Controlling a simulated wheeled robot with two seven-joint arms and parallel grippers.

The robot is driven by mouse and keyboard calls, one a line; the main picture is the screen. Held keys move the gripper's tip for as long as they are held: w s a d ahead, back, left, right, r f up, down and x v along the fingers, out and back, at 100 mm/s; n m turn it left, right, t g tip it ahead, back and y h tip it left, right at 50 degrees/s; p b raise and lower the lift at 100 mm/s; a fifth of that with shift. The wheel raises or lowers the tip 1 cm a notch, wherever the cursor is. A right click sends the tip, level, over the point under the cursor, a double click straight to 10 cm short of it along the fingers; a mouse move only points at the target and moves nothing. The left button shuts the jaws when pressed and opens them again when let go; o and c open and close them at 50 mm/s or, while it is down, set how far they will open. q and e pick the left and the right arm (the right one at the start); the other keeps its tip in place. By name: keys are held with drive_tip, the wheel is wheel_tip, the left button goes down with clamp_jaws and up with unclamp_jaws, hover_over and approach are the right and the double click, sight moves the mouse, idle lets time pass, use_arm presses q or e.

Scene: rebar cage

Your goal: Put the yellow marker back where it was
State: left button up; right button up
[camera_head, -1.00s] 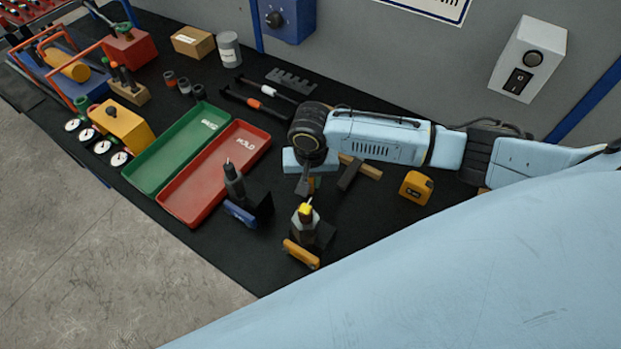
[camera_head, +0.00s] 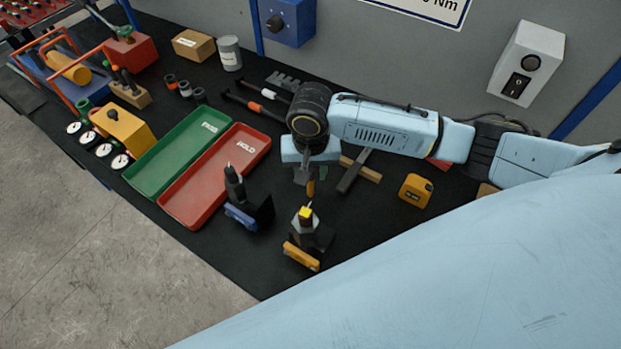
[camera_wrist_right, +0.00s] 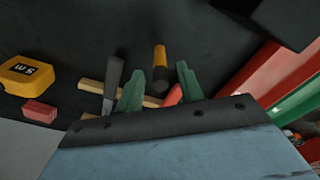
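The yellow marker (camera_head: 311,188), with a dark end, shows just below my right gripper (camera_head: 308,178) in the head view. In the right wrist view the marker (camera_wrist_right: 160,62) lies in the gap between the two green fingers of my right gripper (camera_wrist_right: 158,80). A dark gap shows on each side of it, so the fingers look open and apart from it. I cannot tell whether the marker touches the mat. My left gripper is not in view.
A hammer (camera_head: 354,170) crosses a wooden piece just right of the gripper. A yellow tape measure (camera_head: 416,190) lies further right. Two dark upright tools (camera_head: 236,187) (camera_head: 306,222) stand in front. Red (camera_head: 214,175) and green (camera_head: 178,160) trays lie left.

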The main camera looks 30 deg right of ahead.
drive_tip(key=r, duration=0.6)
drive_tip(key=shift+s+a+r, duration=0.1)
drive_tip(key=shift+s+r, duration=0.1)
drive_tip(key=shift+r, duration=0.2)
